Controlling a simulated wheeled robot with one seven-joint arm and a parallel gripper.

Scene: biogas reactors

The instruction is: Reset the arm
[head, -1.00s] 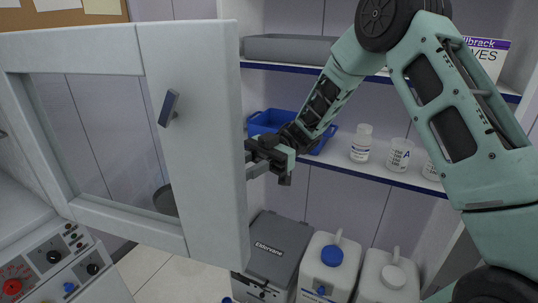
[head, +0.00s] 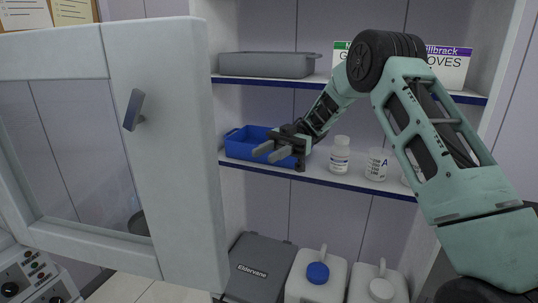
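My gripper (head: 268,152) is in front of the middle shelf in the head view, at the end of my teal arm. Its two fingers point left and stand apart with nothing between them. It covers part of the blue tray (head: 240,143) on the middle shelf; I cannot tell whether it touches the tray. The cabinet door (head: 165,160) stands open to the left, with a dark handle (head: 133,110) on it. The gripper is to the right of the door and apart from it in the picture.
A grey tray (head: 266,65) and glove boxes (head: 447,66) are on the upper shelf. A grey case (head: 257,270) and white canisters (head: 316,275) stand below.

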